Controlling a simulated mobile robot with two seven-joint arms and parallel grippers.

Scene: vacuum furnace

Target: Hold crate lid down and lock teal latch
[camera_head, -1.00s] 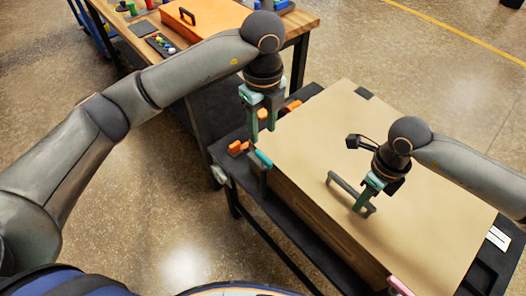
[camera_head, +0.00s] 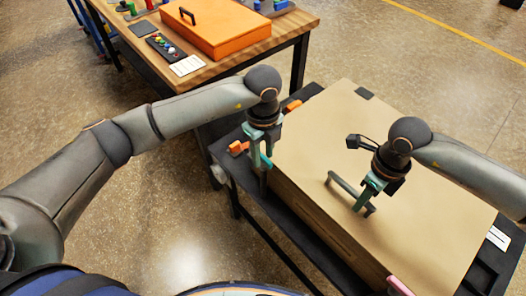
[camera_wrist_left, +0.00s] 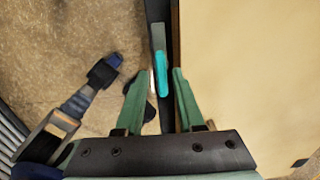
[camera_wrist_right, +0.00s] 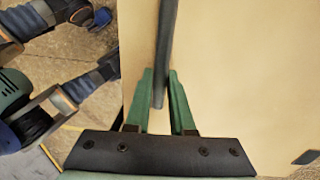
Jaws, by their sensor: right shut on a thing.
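The crate (camera_head: 300,190) stands on a dark cart, and its flat tan lid (camera_head: 330,120) looks closed. The teal latch (camera_head: 266,161) is on the crate's left side. In the left wrist view the teal latch tip (camera_wrist_left: 160,75) lies ahead of the fingertips, between their lines. My left gripper (camera_head: 260,160) is open, fingers pointing down at the latch; it also shows in the left wrist view (camera_wrist_left: 160,78). My right gripper (camera_head: 360,207) is shut on the dark lid handle (camera_head: 342,185), with the bar between its fingers in the right wrist view (camera_wrist_right: 159,80).
A pink latch (camera_head: 400,286) is at the crate's near corner. Orange pieces (camera_head: 237,147) lie on the cart (camera_head: 235,170) beside the crate. A wooden table (camera_head: 225,65) with an orange case (camera_head: 215,28) stands behind.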

